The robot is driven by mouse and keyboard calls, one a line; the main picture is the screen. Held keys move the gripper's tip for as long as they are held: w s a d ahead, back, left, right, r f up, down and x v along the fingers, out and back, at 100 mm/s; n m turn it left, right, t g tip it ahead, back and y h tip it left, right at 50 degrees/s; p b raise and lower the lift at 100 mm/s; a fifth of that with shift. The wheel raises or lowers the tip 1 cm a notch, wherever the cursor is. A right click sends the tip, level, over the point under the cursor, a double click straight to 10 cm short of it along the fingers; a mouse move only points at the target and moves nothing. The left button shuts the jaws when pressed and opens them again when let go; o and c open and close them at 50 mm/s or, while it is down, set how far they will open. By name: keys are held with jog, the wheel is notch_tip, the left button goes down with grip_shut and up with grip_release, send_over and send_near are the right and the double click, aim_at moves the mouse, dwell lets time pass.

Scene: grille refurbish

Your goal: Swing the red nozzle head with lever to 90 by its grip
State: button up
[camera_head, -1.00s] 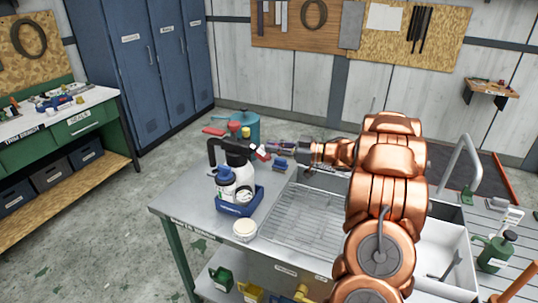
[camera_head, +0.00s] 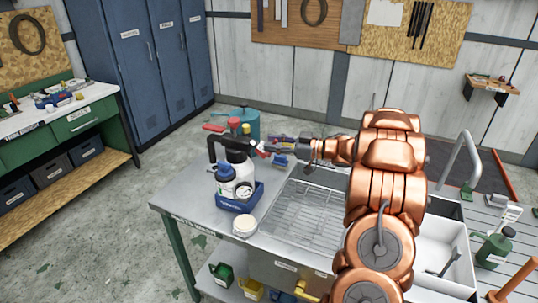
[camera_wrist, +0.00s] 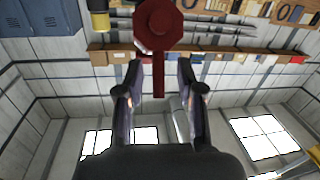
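The red nozzle head (camera_wrist: 158,24) shows at the top of the wrist view as a dark red octagonal knob. Its narrow red lever (camera_wrist: 158,80) hangs straight down. My gripper (camera_wrist: 157,88) is open, with one dark finger on each side of the lever and a visible gap on both sides. In the head view my gripper (camera_head: 276,147) reaches left over the bench, next to the white sprayer bottle (camera_head: 240,163) with its black handle. Most of the nozzle is too small to make out in the head view.
A blue tray (camera_head: 241,205) holds the sprayer and a blue-capped bottle (camera_head: 224,184). A white round tub (camera_head: 244,225) stands in front. A teal can (camera_head: 250,122) stands behind. A wire rack (camera_head: 305,212) and white basin (camera_head: 440,250) lie to the right.

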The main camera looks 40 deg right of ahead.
dwell(0.3)
jog(key=v, duration=0.9)
dwell(0.7)
dwell(0.7)
